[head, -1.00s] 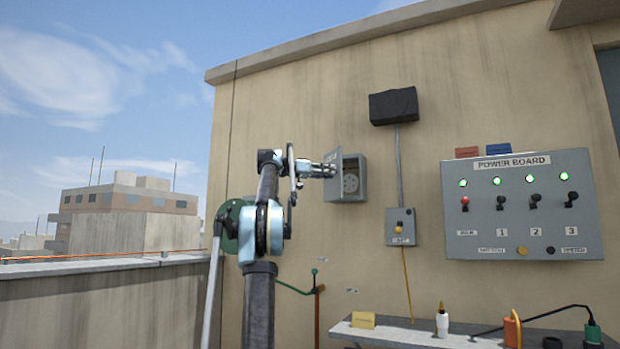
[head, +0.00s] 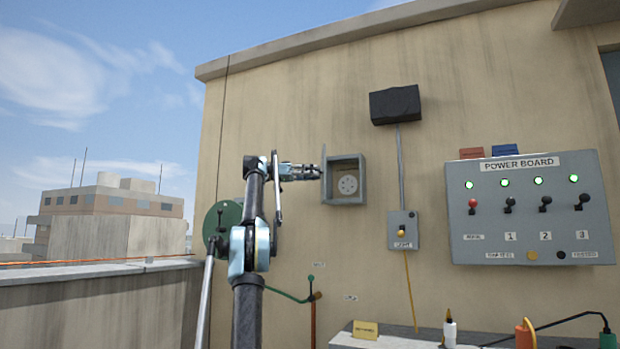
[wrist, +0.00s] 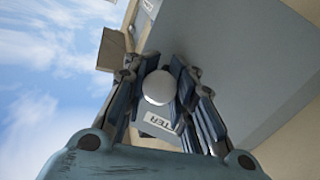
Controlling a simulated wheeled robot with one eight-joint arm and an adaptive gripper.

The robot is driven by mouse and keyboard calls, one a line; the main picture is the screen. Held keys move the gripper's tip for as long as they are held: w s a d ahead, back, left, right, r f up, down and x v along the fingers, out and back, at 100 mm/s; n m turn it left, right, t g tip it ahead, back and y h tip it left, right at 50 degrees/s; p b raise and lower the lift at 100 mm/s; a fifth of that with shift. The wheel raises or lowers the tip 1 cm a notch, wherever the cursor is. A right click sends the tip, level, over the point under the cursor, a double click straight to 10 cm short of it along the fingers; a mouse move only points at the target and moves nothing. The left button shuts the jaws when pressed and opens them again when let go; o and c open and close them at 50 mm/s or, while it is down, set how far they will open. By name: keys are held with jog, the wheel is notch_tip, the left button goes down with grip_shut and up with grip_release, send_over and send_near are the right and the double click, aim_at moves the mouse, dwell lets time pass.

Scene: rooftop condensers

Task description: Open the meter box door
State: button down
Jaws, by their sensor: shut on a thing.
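The grey meter box (head: 344,196) is fixed to the beige wall, with a round pale meter (head: 348,185) visible inside. Its door (head: 323,172) stands open, hinged at the left side and seen nearly edge-on in the head view. My gripper (head: 318,171) is at the door's outer face. In the wrist view my gripper (wrist: 158,88) has its fingers on both sides of a round white knob (wrist: 159,87) and is shut on it. Part of a label reading "TER" (wrist: 160,121) shows on the door (wrist: 210,45) beside the knob.
A grey light switch box (head: 403,230) and the power board (head: 532,208) are on the wall to the right. A black box (head: 395,105) hangs above. A green disc (head: 222,225) is behind my arm. A shelf (head: 345,341) with small items is below.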

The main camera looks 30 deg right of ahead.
jog(key=shift+w+a, duration=0.2)
jog(key=shift+w, duration=0.1)
jog(key=c, duration=1.3)
grip_release()
jog(key=shift+s, duration=0.1)
